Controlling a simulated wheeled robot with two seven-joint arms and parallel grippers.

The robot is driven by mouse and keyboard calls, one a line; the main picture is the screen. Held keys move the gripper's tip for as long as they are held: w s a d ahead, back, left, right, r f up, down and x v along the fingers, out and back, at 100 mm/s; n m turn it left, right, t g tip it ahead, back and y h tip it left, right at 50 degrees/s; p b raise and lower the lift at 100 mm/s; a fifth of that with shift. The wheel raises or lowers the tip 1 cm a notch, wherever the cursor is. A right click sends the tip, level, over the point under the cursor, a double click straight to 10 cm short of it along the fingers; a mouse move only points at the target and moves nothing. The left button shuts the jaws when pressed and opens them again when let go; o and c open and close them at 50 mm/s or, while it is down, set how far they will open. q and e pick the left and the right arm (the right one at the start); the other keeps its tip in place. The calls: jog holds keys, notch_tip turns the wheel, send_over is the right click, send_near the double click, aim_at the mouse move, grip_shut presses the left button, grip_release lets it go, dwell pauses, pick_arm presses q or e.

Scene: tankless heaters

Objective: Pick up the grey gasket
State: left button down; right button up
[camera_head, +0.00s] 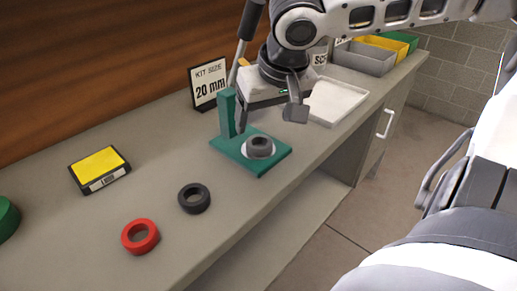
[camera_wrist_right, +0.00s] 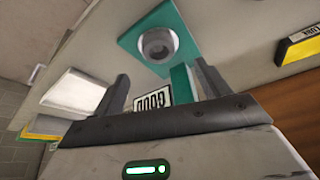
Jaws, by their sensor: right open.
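A grey ring, which looks like the grey gasket (camera_head: 259,143), sits on a round pale seat on the green fixture (camera_head: 275,158). The ring also shows in the right wrist view (camera_wrist_right: 158,44), on the green plate (camera_wrist_right: 130,40). A dark grey or black ring (camera_head: 194,198) and a red ring (camera_head: 140,237) lie on the bench to the left. My right gripper (camera_head: 268,115) is open and empty, above and just behind the fixture, apart from the ring. Its two fingers are spread in the right wrist view (camera_wrist_right: 163,88). My left gripper is not in view.
The fixture's upright post (camera_head: 227,112) stands close to my right gripper. A "20 mm" sign (camera_head: 208,84) is behind it. A white tray (camera_head: 335,101) and several bins (camera_head: 362,58) are to the right. A yellow-topped box (camera_head: 99,168) is at left.

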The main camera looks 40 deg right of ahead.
aim_at(260, 141)
jog(key=b+x, duration=0.1)
jog(key=x, duration=0.6)
jog(key=shift+d+f, duration=0.1)
jog(key=c, duration=1.2)
jog(key=shift+o, duration=0.2)
